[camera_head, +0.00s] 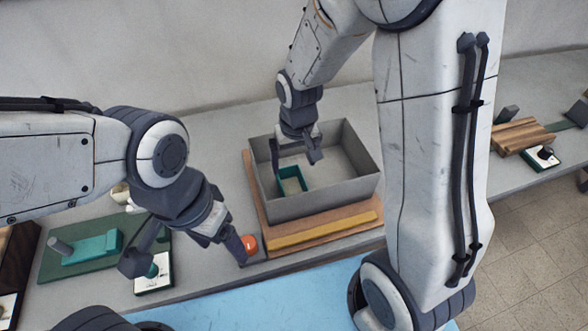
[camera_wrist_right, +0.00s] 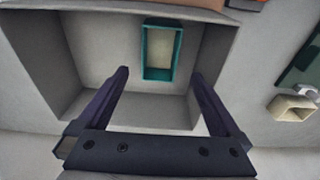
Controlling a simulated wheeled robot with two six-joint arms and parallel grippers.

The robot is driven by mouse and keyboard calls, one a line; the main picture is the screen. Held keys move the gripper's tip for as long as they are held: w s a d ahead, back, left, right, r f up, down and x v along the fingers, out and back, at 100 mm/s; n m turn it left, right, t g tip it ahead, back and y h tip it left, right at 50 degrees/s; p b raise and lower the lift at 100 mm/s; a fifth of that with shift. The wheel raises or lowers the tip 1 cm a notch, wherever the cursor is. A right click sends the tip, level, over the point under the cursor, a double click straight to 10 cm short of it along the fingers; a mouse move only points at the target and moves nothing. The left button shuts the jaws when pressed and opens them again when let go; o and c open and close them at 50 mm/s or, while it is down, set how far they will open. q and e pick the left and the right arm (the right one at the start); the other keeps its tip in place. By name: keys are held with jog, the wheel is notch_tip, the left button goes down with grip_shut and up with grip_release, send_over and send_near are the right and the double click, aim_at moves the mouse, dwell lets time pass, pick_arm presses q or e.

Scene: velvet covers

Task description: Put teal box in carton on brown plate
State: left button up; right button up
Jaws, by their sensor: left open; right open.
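The teal box (camera_head: 292,180), open-topped with a pale inside, rests on the floor of the grey carton (camera_head: 325,200), near its left side in the head view. It also shows in the right wrist view (camera_wrist_right: 161,50), with bare floor around it. The carton stands on the brown plate (camera_head: 257,208). My right gripper (camera_head: 295,156) is open and empty over the carton, its fingers apart and clear of the teal box in the wrist view (camera_wrist_right: 160,76). My left gripper (camera_head: 190,256) is open at the left, with one finger beside an orange object (camera_head: 249,243).
A yellowish strip (camera_head: 325,231) lies along the plate's front. A green mat (camera_head: 60,268) with a teal block (camera_head: 92,248) lies at left, near a small white-based device (camera_head: 154,280). Wooden pieces (camera_head: 521,136) are at right. Bare grey counter lies behind the carton.

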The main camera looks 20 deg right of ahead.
jog(key=s+a+r+n, duration=0.3)
jog(key=s+a+r, duration=0.1)
jog(key=s, duration=0.6)
jog(key=s+a+r+n+g+y, duration=0.1)
jog(key=s+a+r+n, duration=0.3)
jog(key=s, duration=0.6)
jog(key=shift+s+r, duration=0.35)
jog(key=shift+r, duration=0.35)
